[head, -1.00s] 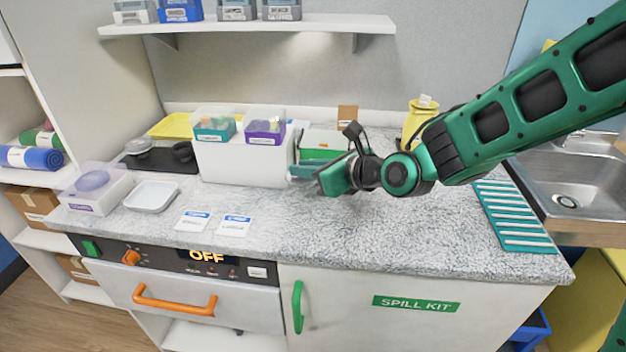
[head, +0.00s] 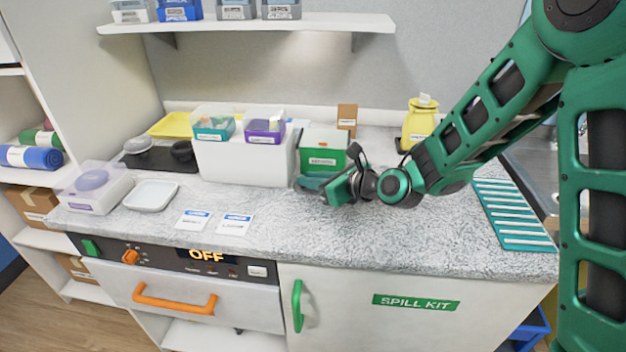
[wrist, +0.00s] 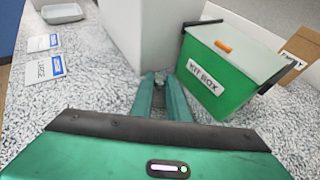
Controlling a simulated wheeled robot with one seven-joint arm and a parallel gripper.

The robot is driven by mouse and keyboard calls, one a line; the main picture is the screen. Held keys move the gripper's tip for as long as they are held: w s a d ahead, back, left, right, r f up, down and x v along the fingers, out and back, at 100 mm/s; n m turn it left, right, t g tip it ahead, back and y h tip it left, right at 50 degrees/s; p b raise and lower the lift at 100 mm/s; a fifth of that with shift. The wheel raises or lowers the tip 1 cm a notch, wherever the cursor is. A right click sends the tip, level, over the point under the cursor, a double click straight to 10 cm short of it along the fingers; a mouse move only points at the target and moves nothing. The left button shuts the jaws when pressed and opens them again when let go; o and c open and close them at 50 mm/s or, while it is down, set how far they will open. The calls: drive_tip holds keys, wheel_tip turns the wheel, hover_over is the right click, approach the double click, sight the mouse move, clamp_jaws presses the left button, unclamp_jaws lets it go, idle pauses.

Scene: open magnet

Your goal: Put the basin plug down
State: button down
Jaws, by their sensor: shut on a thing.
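My gripper (head: 305,182) is low over the speckled counter, in front of the green kit box and just right of the white block. In the wrist view its two fingers (wrist: 163,80) point forward, close together with a narrow gap.
The white block (head: 235,163) and the kit box (head: 323,160) are close to my fingers. Two label cards (head: 235,224) lie to the left. A yellow jug (head: 418,125) and a teal ribbed mat (head: 510,215) are to the right. The counter's front middle is clear.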

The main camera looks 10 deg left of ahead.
drive_tip(key=shift+f, duration=0.1)
drive_tip(key=c, duration=1.7)
unclamp_jaws()
